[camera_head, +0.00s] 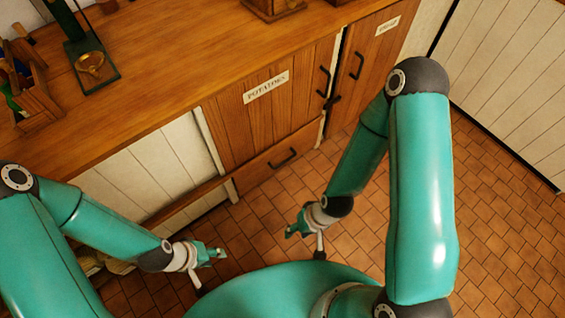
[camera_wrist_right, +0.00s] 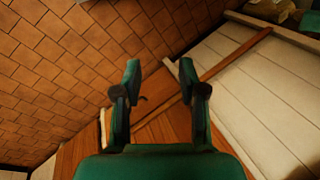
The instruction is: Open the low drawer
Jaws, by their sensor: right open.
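The low drawer (camera_head: 262,172) is a wooden front at the bottom of the counter, under the door labelled POTATOES. It looks shut, flush with the cabinet. Its black bar handle (camera_head: 283,159) is in the middle of the front. My right gripper (camera_head: 291,232) is above the floor tiles in front of the drawer, apart from the handle. In the right wrist view its two fingers (camera_wrist_right: 160,88) are spread with nothing held, and a small dark curved piece, perhaps the handle, shows between them. My left gripper (camera_head: 220,253) is low at the left, away from the drawer; its jaws are too small to judge.
The wooden countertop (camera_head: 170,60) holds a brass scale (camera_head: 90,65) and a wooden caddy (camera_head: 35,100). Tiled floor (camera_head: 500,210) is free at the right.

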